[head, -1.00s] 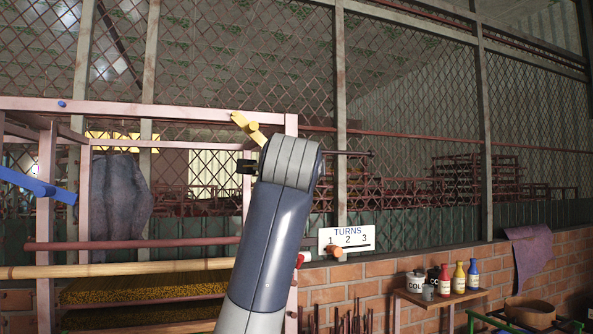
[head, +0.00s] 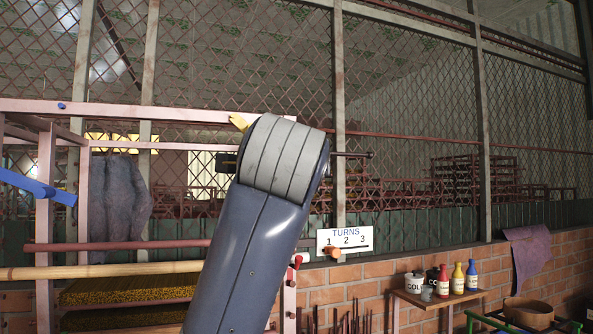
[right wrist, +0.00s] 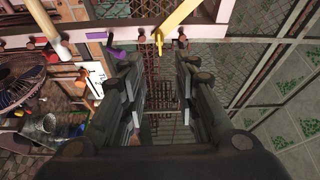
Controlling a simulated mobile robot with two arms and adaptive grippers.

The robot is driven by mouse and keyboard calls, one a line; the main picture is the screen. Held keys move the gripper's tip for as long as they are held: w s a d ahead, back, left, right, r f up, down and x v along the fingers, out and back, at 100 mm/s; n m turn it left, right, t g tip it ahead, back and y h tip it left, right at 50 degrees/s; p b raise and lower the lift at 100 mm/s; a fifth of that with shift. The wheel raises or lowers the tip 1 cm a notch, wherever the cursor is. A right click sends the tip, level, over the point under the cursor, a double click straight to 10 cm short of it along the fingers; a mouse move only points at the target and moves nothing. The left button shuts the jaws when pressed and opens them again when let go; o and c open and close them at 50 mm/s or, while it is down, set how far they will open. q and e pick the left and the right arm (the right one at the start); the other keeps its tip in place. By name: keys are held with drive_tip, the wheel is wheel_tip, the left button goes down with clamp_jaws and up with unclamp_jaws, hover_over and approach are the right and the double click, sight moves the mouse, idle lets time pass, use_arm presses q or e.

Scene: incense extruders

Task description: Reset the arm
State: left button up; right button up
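My right arm (head: 262,235) rises from the bottom middle of the head view. It covers part of the pink frame (head: 150,110). In the head view its gripper is mostly hidden behind the arm. In the right wrist view my right gripper (right wrist: 158,90) is open, its two dark fingers apart and nothing between them. A yellow bar (head: 238,122) on the frame's top beam shows just left of my arm's top. It also appears in the right wrist view (right wrist: 178,18), beyond the fingertips and apart from them. My left gripper is not in view.
A blue bar (head: 35,186) sticks out at the left. A white TURNS board (head: 345,240) stands right of my arm. Bottles (head: 458,278) and pots stand on a small shelf (head: 440,298). A wire mesh wall (head: 410,110) lies behind.

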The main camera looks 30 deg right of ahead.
drive_tip(key=shift+s+a+f, duration=0.1)
drive_tip(key=shift+s+a, duration=0.25)
drive_tip(key=shift+s, duration=0.25)
